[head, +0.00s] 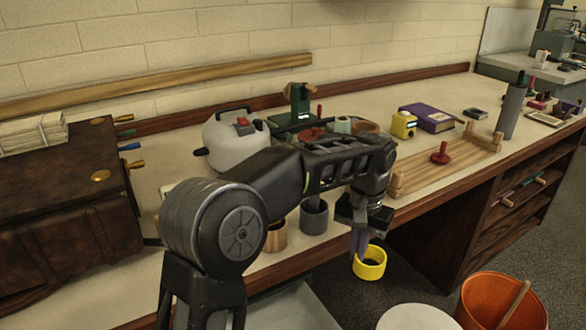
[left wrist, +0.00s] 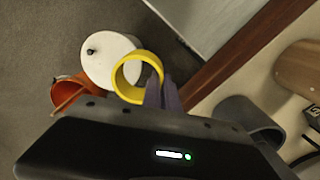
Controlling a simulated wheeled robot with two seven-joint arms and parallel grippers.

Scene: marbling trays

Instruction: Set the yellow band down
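The yellow band (head: 371,272) is an open ring held out in front of the table's edge, above the floor. My left gripper (head: 358,243) points down with its purple-grey fingers closed on the left side of the band's rim. In the left wrist view the band (left wrist: 133,56) hangs at the fingertips (left wrist: 162,95), with its opening facing the camera. The band touches nothing else that I can see. My right gripper is in neither view.
A grey cup (head: 314,218) and a copper-coloured cup (head: 276,237) stand near the table's front edge. A wooden rack (head: 440,172) lies to the right. A white lidded bin (head: 416,318) and an orange bucket (head: 497,308) stand on the floor below.

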